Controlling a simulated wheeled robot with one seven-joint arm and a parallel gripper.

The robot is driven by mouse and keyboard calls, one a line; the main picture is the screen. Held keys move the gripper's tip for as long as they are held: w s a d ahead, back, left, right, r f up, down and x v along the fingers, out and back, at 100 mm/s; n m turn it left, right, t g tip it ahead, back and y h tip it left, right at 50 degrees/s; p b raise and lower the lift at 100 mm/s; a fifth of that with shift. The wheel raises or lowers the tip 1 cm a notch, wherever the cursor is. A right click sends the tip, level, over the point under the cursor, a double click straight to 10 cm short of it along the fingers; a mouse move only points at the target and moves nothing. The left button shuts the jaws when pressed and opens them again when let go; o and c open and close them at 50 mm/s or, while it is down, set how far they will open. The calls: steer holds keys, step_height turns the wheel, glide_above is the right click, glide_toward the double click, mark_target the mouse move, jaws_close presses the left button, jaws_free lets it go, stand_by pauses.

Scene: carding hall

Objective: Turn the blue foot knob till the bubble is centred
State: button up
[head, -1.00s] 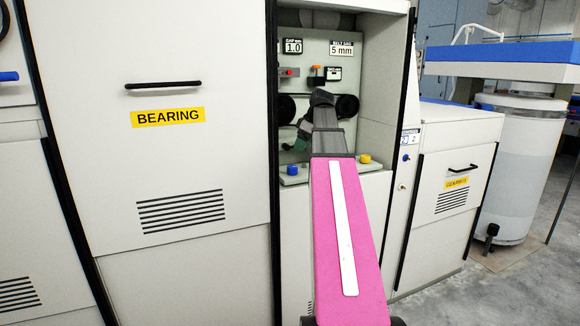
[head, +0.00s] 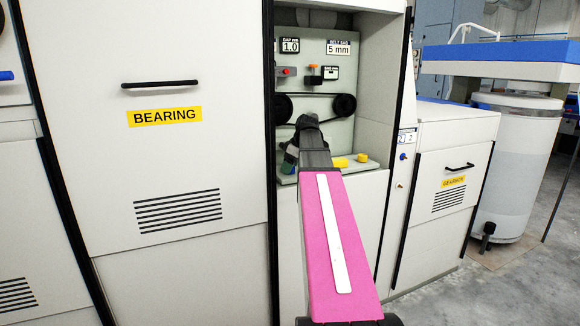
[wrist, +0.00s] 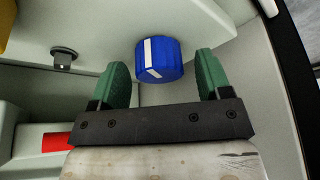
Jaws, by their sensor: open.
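The blue foot knob (wrist: 158,60) shows in the wrist view with a white mark on it. My gripper is open. A yellow block (head: 340,163) lies on the ledge, beside a round yellow knob (head: 362,158). The bubble cannot be made out in either view.
The bay's back panel holds two black pulleys (head: 344,105) with a belt, a red button (head: 289,71) and an orange-topped switch (head: 313,75). The closed BEARING door (head: 170,170) stands left of the bay. Open floor (head: 520,270) lies at the right.

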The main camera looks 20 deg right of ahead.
steer(key=c, duration=0.9)
steer(key=shift+m, duration=0.3)
steer(key=m+t+h, duration=0.1)
steer(key=m, duration=0.1)
steer(key=shift+m, duration=0.3)
steer(key=m, duration=0.2)
steer(key=m+h, duration=0.1)
steer(key=m, duration=0.1)
steer(key=shift+m+t+h, duration=0.3)
steer(key=shift+t, duration=0.1)
steer(key=m+h, duration=0.1)
steer(key=m, duration=0.2)
steer(key=shift+a+m, duration=0.1)
steer(key=shift+m, duration=0.2)
steer(key=shift+m+h, duration=0.9)
steer(key=shift+m, duration=0.9)
steer(key=shift+g, duration=0.3)
